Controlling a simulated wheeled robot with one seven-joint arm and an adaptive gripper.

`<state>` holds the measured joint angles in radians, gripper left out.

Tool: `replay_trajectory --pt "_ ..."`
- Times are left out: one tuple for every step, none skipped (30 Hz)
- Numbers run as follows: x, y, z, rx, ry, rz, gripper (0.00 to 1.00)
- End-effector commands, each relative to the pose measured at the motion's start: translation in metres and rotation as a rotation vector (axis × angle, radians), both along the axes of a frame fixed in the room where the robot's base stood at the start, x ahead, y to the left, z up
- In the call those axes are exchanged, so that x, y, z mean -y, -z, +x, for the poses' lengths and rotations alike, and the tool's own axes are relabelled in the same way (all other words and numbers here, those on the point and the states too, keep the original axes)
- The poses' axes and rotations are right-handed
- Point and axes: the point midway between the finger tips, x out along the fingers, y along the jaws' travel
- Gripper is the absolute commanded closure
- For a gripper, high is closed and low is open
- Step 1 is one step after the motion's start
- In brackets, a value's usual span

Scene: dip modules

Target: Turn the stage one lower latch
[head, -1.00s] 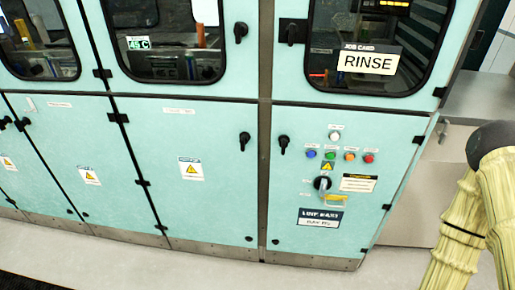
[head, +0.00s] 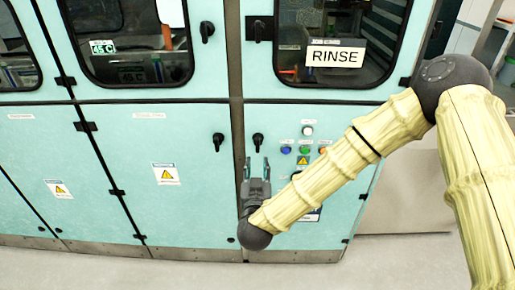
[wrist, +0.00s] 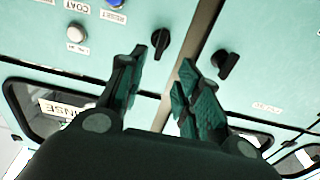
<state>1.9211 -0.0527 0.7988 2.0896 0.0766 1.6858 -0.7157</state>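Two black lower latches flank the grey post between the lower doors: a left one (head: 218,142) and a right one (head: 258,141). In the head view both handles point roughly downward. I cannot read which one belongs to stage one. In the wrist view, which is turned over, the right latch (wrist: 160,42) lies just beyond the fingertips and the left latch (wrist: 228,62) lies to their right. My gripper (head: 257,168) points up, just below the right latch in the head view. In the wrist view its fingers (wrist: 162,62) are parted with nothing between them. I see no contact.
Colored buttons (head: 304,150) sit right of the right latch; my arm covers part of that panel. Upper latches (head: 206,31) and a RINSE window card (head: 334,57) are above. Lower door panels (head: 150,205) at left are flat. The floor (head: 150,271) in front is clear.

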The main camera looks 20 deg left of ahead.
Motion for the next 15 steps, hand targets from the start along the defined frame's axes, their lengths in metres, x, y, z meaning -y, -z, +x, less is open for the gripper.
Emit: replay_trajectory --pt "-0.001 -0.001 0.005 0.002 0.002 0.002 0.66" --pt "-0.002 -0.001 0.008 0.002 0.003 0.002 0.66" --pt "-0.003 -0.001 0.012 0.001 0.002 0.001 0.66" --pt "-0.004 -0.001 0.016 0.000 0.001 0.001 0.66" --pt "-0.005 -0.001 0.021 0.001 0.002 0.001 0.66" --pt "-0.007 -0.001 0.027 0.000 0.002 0.000 0.66" --pt "-0.008 -0.001 0.031 -0.001 0.002 0.001 0.66" --pt "-0.009 -0.001 0.037 0.000 0.003 0.001 0.66" --pt "-0.011 -0.001 0.043 0.000 0.003 0.001 0.66" --pt "-0.012 -0.001 0.048 -0.001 0.003 0.001 0.66" --pt "-0.013 -0.001 0.053 -0.002 0.003 0.002 0.66" --pt "-0.015 -0.001 0.059 -0.002 0.003 0.002 0.66" --pt "-0.017 -0.001 0.063 -0.002 0.002 0.002 0.66" --pt "-0.018 -0.001 0.067 -0.002 0.002 0.002 0.66" --pt "-0.019 -0.001 0.073 0.000 0.002 0.001 0.66"
